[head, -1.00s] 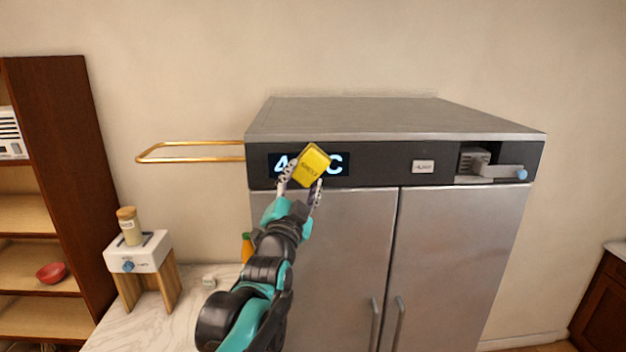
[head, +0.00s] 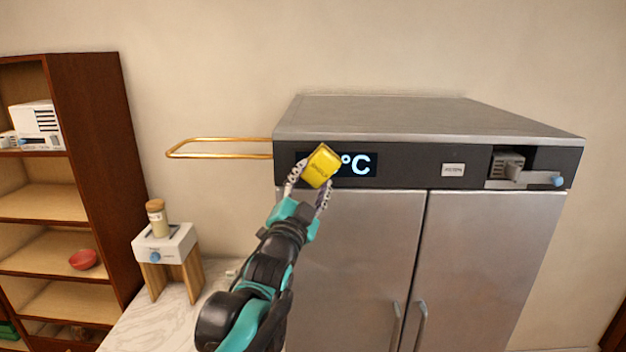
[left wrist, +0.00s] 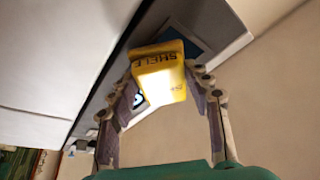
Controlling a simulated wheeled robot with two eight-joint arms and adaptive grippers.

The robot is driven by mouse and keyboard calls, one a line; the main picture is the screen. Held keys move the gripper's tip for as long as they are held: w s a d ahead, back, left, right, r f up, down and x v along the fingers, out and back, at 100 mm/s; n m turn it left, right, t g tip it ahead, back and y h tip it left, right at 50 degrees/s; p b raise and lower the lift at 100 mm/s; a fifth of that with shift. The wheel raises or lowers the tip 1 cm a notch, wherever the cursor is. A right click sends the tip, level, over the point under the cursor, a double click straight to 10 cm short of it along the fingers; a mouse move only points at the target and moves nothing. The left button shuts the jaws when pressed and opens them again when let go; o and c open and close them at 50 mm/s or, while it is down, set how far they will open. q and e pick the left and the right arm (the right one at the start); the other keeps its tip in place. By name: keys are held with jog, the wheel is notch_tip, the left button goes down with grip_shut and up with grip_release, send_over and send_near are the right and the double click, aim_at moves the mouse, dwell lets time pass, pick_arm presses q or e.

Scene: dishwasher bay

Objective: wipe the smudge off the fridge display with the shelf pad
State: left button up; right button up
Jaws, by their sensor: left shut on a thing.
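My left gripper (head: 310,184) is shut on the yellow shelf pad (head: 321,166), holding it up in front of the fridge display (head: 369,171). In the left wrist view the pad (left wrist: 159,72) sits between the two fingers and shows part of the word "SHELF". The display is dark with pale blue characters; "°C" shows to the right of the pad, and its left part is hidden behind the pad and fingers. I cannot tell whether the pad touches the display. No smudge is clearly visible. My right gripper is not in view.
The steel fridge (head: 365,245) has a gold rail (head: 215,141) jutting left and a bracket with a blue knob (head: 530,177) at right. A jar (head: 157,218) stands on a small white-topped stand (head: 165,243) on the counter. A wooden shelf unit (head: 98,180) stands left.

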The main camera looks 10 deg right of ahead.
pick_arm(q)
jog(key=shift+s+a+p, duration=0.1)
jog(key=shift+s+a, duration=0.15)
jog(key=shift+s, duration=0.65)
jog(key=shift+s+a+p, duration=0.1)
jog(key=shift+s+a, duration=0.15)
jog(key=shift+s, duration=0.7)
jog(key=shift+s+a+p, duration=0.1)
jog(key=shift+s+a, duration=0.15)
jog(key=shift+s, duration=0.65)
jog(key=s, duration=0.3)
jog(key=shift+a+p, duration=0.3)
jog(key=shift+a, duration=0.1)
jog(key=shift+w, duration=0.1)
